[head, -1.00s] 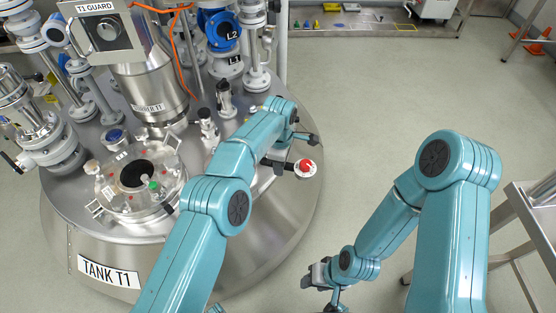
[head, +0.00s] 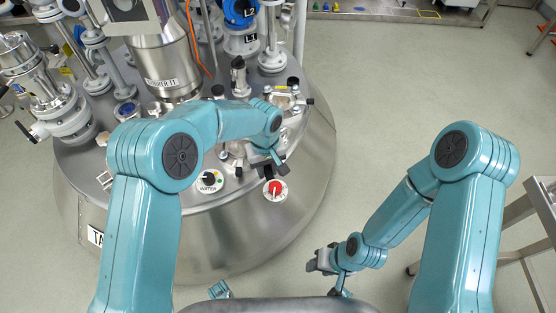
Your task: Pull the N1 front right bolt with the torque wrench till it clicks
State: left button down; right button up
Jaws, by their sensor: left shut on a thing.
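My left gripper (head: 266,166) is over the front right part of the tank lid, just above the red knob. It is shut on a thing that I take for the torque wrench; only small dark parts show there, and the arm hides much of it. A small flanged fitting (head: 284,98) stands behind the wrist near the lid's right edge. I cannot read an N1 mark or single out the front right bolt. My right gripper (head: 316,262) hangs low, clear of the tank; its jaws are too small to judge.
The red knob (head: 275,190) and the WATER knob (head: 208,181) sit at the lid's front edge. The stirrer column (head: 168,65), valves and pipes crowd the back of the lid. A metal stand (head: 525,215) is at the far right. The floor between is clear.

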pick_arm(q)
jog(key=w+a+m+p, duration=0.2)
jog(key=a+m+p, duration=0.1)
jog(key=a+m, duration=0.85)
jog(key=shift+n, duration=0.55)
jog(key=r, duration=0.1)
jog(key=d+r+p, duration=0.1)
jog(key=r, duration=0.1)
jog(key=r+p, duration=0.1)
jog(key=shift+s+d+r, duration=0.2)
jog(key=shift+s+r, duration=0.1)
jog(key=shift+r, duration=0.05)
